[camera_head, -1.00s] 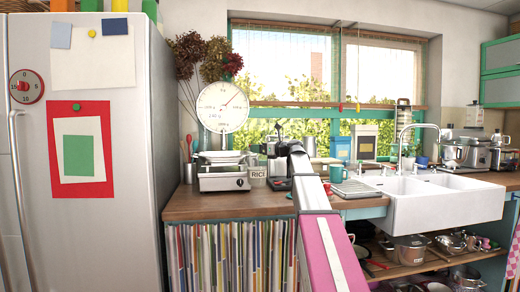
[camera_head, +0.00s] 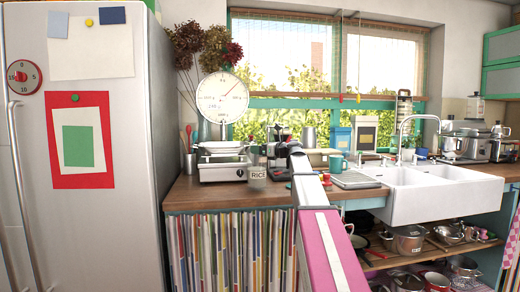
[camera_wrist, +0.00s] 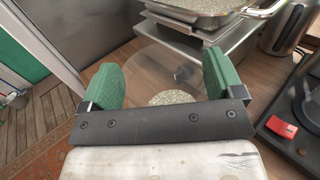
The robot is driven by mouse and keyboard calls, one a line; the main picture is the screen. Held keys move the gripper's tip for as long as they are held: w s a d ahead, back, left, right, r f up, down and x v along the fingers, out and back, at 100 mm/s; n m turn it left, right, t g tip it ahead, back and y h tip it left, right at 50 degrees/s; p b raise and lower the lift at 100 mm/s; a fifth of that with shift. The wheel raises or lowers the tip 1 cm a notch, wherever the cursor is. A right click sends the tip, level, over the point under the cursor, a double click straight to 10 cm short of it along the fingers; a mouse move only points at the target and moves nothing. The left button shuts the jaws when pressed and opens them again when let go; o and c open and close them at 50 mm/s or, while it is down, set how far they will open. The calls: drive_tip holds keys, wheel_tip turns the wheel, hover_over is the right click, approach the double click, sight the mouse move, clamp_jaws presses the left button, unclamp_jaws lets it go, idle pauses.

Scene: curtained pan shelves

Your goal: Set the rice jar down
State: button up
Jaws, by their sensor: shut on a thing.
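The rice jar (camera_head: 265,174) is a clear jar with a "RICE" label, at the counter just right of the kitchen scale in the head view. In the wrist view the see-through jar (camera_wrist: 172,97) stands between the two green finger pads, with pale grains inside. My gripper (camera_wrist: 160,78) is shut on it from both sides. In the head view my arm reaches forward over the counter and the fingers are hard to make out. The jar's base is hidden in the wrist view, so I cannot tell whether it touches the counter.
The metal kitchen scale (camera_head: 222,170) stands left of the jar, with bare counter (camera_head: 215,195) in front. A dark appliance with a red part (camera_wrist: 281,127) is close on the right. The fridge (camera_head: 128,140) bounds the left; the sink (camera_head: 430,195) is far right.

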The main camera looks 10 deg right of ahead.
drive_tip(key=shift+f, duration=1)
idle(0.6)
drive_tip(key=o, duration=1.8)
drive_tip(key=v, duration=1.1)
clamp_jaws()
